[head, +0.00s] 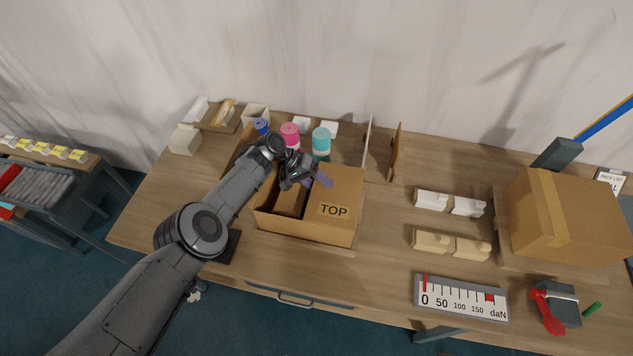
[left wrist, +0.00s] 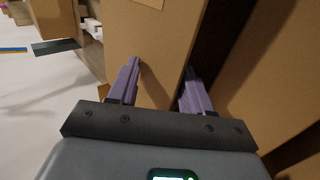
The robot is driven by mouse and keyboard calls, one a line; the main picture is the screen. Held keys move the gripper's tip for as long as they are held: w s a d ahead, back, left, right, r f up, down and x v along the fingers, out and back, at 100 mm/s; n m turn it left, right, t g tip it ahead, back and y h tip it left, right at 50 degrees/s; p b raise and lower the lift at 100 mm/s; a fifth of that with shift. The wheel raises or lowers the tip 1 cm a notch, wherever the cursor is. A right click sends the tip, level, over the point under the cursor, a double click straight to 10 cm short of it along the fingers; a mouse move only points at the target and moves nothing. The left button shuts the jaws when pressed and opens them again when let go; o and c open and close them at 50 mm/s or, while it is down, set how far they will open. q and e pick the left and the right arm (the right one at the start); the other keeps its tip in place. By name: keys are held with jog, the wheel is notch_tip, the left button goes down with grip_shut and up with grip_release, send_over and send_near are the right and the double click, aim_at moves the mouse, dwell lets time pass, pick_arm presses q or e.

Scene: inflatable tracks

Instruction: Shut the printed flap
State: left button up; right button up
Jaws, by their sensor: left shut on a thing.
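An open cardboard box (head: 305,230) stands on the table. Its printed flap (head: 343,190), marked TOP, covers the right part of the opening; the left part is open and dark inside. My left gripper (head: 320,178), with purple fingers, is over the box at the flap's inner edge. In the left wrist view my left gripper (left wrist: 162,68) has one finger against the flap's cardboard face (left wrist: 145,45) and the other beyond its edge, over a dark gap. It is shut on the flap. My right gripper is not in view.
Pink (head: 290,132) and teal (head: 321,138) rolls or jars stand behind the box. Upright panels (head: 396,152) stand to its right. A taped carton (head: 565,215) is at the far right. A gauge (head: 460,299) lies at the front. The table between box and white blocks (head: 448,203) is clear.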

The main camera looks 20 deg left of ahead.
pick_arm(q)
jog(key=shift+s+d+f, duration=0.25)
jog(key=shift+s+f, duration=0.1)
jog(key=shift+f, duration=0.25)
jog(key=shift+w+a+r+p, duration=0.1)
jog(key=shift+a+r+p, duration=0.1)
jog(key=shift+r+p, duration=0.3)
jog(key=p+v, duration=0.3)
jog(key=v, duration=0.8)
jog(key=shift+w+p, duration=0.25)
jog(key=shift+p, duration=0.15)
jog(key=shift+c, duration=0.2)
